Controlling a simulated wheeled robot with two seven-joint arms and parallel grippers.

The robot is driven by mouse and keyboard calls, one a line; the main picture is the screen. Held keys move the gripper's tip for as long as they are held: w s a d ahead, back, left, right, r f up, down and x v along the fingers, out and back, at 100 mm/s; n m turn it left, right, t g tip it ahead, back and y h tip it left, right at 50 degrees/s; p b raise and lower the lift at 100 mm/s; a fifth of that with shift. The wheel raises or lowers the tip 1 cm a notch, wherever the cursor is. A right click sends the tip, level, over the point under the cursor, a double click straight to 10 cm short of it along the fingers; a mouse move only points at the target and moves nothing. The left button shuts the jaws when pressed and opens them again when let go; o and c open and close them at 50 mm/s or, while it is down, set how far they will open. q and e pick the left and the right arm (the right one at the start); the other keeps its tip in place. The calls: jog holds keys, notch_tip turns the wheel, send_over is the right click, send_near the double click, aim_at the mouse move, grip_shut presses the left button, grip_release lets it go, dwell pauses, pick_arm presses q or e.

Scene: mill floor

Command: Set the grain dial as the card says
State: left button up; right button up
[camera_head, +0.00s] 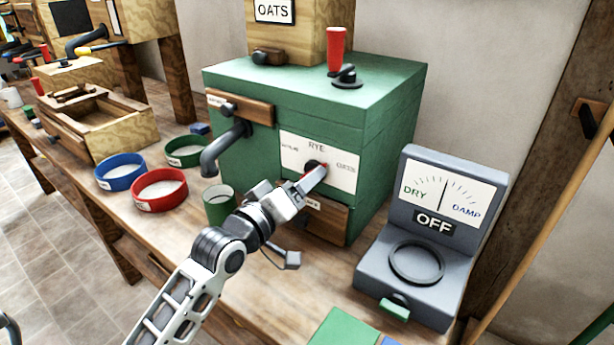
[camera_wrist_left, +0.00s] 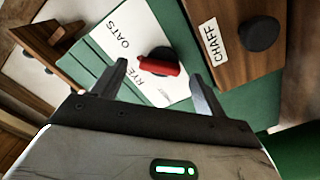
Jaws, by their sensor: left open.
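The grain dial (camera_head: 314,165) is a dark knob with a red pointer on a white plate (camera_head: 345,172) on the green mill's front. The plate reads RYE at the top and OATS at the right; the left label is too small to read. A card reading OATS (camera_head: 273,10) is on the wooden hopper above. My left gripper (camera_head: 295,184) is open in front of the plate, partly covering the dial. In the left wrist view the red pointer (camera_wrist_left: 160,67) lies between the open fingertips (camera_wrist_left: 158,74), apart from both. Which label it points to is unclear.
A wooden drawer labelled CHAFF (camera_wrist_left: 233,45) is beside the plate. A grey meter reading OFF (camera_head: 433,222) stands right.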

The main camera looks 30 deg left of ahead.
aim_at(310, 165)
pick_arm(q)
jog(key=shift+w+d, duration=0.2)
jog(key=shift+w, duration=1.1)
pick_arm(e)
jog(key=shift+w, duration=0.1)
pick_arm(q)
jog(key=c, duration=1)
jog(key=m+p, duration=0.2)
jog(key=m, duration=0.1)
jog(key=o, duration=1)
pick_arm(e)
jog(key=shift+d+r, duration=0.2)
jog(key=shift+r, duration=0.2)
pick_arm(q)
jog(key=shift+s+f, duration=0.1)
jog(key=shift+s, duration=0.05)
